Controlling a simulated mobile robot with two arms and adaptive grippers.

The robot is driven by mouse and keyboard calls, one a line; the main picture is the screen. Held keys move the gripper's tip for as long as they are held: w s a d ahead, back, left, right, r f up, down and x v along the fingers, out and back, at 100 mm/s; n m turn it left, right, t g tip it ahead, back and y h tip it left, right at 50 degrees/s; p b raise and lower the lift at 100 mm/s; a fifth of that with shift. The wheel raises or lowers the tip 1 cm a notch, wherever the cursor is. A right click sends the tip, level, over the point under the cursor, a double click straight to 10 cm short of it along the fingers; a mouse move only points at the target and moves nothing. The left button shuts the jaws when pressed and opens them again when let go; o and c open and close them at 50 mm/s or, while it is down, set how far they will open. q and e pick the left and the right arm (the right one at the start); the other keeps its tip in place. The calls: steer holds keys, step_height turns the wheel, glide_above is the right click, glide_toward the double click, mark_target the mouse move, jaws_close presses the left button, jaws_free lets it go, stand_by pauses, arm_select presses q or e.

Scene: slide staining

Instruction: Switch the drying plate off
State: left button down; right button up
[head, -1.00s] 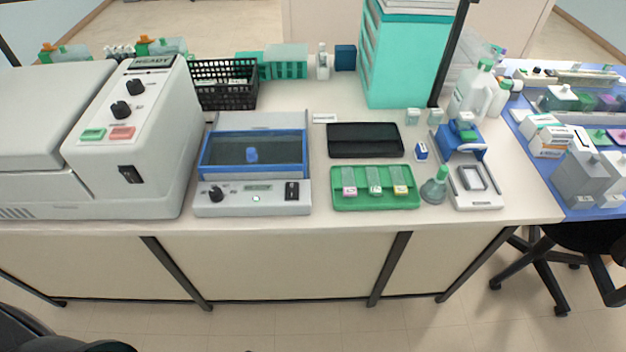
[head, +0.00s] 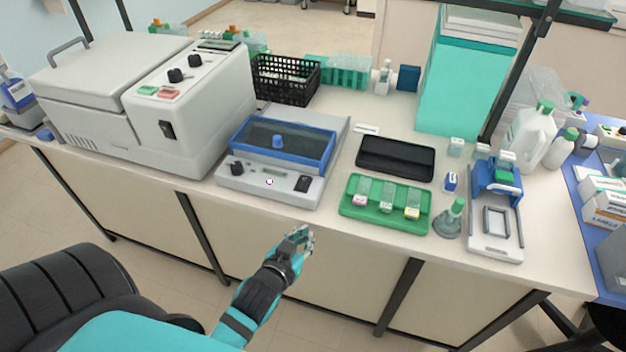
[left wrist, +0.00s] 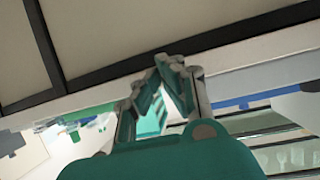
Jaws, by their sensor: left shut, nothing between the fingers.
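The drying plate (head: 262,185) appears to be the low grey unit with a blue-framed lid (head: 281,143), near the bench's front edge. I cannot tell the switch's position. My left gripper (head: 306,236) is shut and empty, in front of the bench edge and below the switch in the head view. Its fingertips also show in the left wrist view (left wrist: 171,60). My right gripper is not in view.
A large grey machine (head: 205,120) stands left of the plate. A green tray (head: 385,222) with several slide holders and a black tray (head: 395,158) lie to the right. A black chair (head: 75,290) stands at lower left.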

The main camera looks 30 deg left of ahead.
arm_select(q)
steer(key=s+a+r+n+t+y, duration=0.1)
steer(key=a+r+t, duration=0.2)
steer(key=r, duration=1.1)
steer(key=shift+s+a+r+y, duration=0.15)
steer(key=shift+a+r+y, duration=0.05)
steer(key=shift+r+y, duration=0.2)
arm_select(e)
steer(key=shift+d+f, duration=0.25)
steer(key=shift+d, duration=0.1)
arm_select(q)
steer(key=p, duration=0.2)
glide_above(304, 186)
steer(key=shift+f, duration=0.7)
step_height(304, 186, down, 3)
steer(key=shift+r, duration=0.1)
steer(key=shift+f, duration=0.55)
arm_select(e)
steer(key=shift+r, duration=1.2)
